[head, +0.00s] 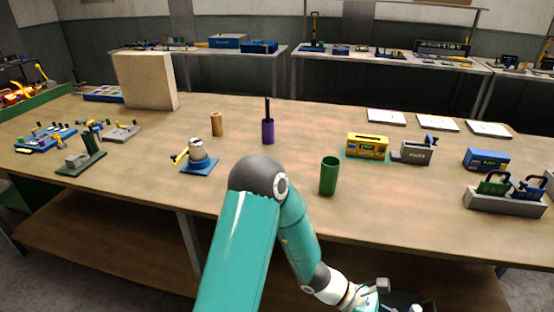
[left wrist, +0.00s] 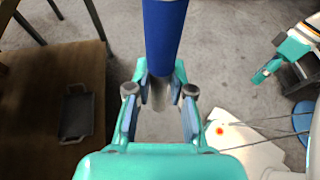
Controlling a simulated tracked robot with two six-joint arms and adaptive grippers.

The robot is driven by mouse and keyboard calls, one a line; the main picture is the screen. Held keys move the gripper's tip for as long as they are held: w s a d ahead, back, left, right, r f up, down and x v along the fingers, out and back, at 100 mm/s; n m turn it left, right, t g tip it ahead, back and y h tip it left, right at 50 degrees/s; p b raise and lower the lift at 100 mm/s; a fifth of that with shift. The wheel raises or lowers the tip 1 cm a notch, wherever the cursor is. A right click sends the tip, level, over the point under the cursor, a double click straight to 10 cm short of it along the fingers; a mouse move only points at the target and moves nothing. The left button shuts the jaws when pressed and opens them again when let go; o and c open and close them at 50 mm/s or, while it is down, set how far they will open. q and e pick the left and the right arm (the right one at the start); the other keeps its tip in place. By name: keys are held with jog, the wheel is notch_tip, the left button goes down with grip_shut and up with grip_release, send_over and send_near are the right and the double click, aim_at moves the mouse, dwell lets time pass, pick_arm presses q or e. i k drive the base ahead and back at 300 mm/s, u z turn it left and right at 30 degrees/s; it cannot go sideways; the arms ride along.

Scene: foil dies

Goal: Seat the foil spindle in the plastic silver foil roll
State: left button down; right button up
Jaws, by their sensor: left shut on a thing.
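My left gripper (left wrist: 160,92) is shut on a blue cylinder with a pale metal stem (left wrist: 165,40), probably the foil spindle; its far end is cut off by the top of the left wrist view. In the head view my left arm bends down to the lower right, off the table's front edge, and the held thing cannot be made out there. On the table stand a green roll (head: 328,176), a purple roll (head: 267,132) with a dark rod upright in it, and a tan roll (head: 216,124). I cannot tell which is the silver foil roll.
A silver-topped device on a blue base (head: 199,164) stands left of my arm. A yellow box (head: 367,146), a grey box (head: 413,153), a blue box (head: 486,160) and a grey tray (head: 500,202) stand right. Clear wood surrounds the green roll.

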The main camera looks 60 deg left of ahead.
aim_at(200, 161)
jog(key=u, duration=0.7)
jog(key=i, duration=0.1)
jog(key=z, duration=1.45)
jog(key=k, duration=2.2)
jog(key=z, duration=0.45)
jog(key=i, duration=0.1)
jog(key=u, duration=2.35)
jog(key=i, duration=1.05)
jog(key=z, duration=0.05)
